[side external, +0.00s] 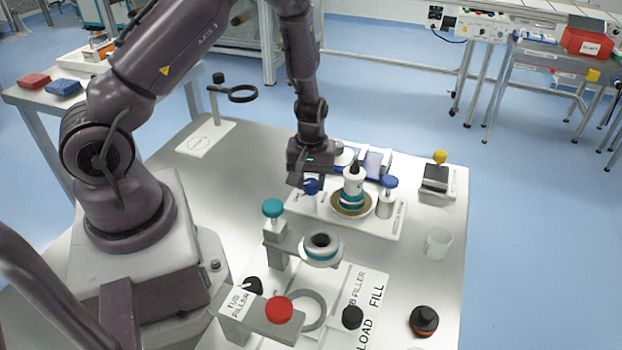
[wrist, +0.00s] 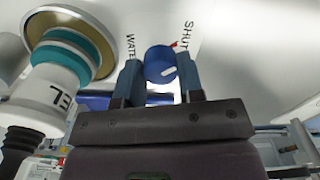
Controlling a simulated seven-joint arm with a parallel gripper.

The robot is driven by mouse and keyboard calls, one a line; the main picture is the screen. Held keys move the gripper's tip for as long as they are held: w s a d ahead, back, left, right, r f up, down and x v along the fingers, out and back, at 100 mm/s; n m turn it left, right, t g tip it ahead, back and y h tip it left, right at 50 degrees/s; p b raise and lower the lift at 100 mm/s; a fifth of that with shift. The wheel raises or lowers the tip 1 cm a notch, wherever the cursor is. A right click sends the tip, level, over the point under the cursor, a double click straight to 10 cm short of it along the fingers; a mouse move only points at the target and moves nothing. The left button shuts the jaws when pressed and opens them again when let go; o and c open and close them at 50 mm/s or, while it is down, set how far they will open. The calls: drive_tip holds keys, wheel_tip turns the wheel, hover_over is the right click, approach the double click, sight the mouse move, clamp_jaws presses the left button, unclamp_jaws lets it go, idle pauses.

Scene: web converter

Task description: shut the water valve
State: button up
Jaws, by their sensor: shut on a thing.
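The water valve is a round blue knob (wrist: 160,62) with a white pointer mark, on a white panel lettered WATER and SHUT in the wrist view. A small red mark lies beside the word SHUT. The white pointer is toward the knob's right side in that view. My gripper (wrist: 157,72) is shut on the knob, one finger on each side. In the side view the knob (side external: 312,187) shows just under my gripper (side external: 303,182), at the left end of the white panel (side external: 375,229). The fingers partly hide it there.
A white and teal bottle-shaped part (side external: 353,189) stands right of the knob on the same panel. A second blue knob (side external: 390,183) is further right. A teal-knobbed stand (side external: 272,210) is in front. A ring stand (side external: 240,94) stands at the back left.

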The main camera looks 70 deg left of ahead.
sight(311, 182)
idle(0.5)
drive_tip(key=o, duration=0.9)
wheel_tip(311, 182, up, 13)
